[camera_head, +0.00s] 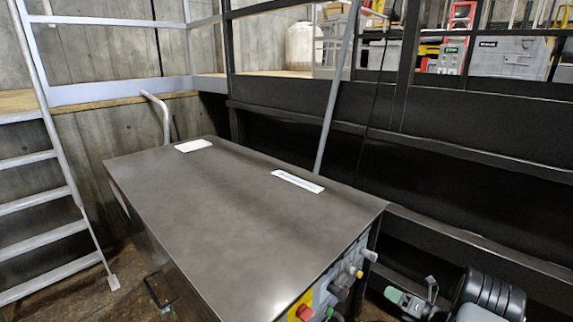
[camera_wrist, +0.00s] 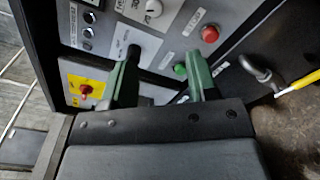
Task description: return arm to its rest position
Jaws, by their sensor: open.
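My gripper (camera_wrist: 162,62) shows in the wrist view as two green fingers spread apart with nothing held between them. The fingers point at a grey control panel (camera_wrist: 172,18) and overlap its lower part in the picture; I cannot tell whether they touch it. In the head view my gripper (camera_head: 408,298) is at the lower right, to the right of the machine's panel end (camera_head: 338,284). My dark arm is beside it at the picture's lower right edge.
A large metal-topped cabinet (camera_head: 225,225) fills the middle, with two white labels on top. Its panel has a red button (camera_wrist: 209,34), a green button (camera_wrist: 180,70) and a red stop button on yellow (camera_wrist: 86,89). A ladder (camera_head: 45,190) stands left; dark railings (camera_head: 450,110) run behind.

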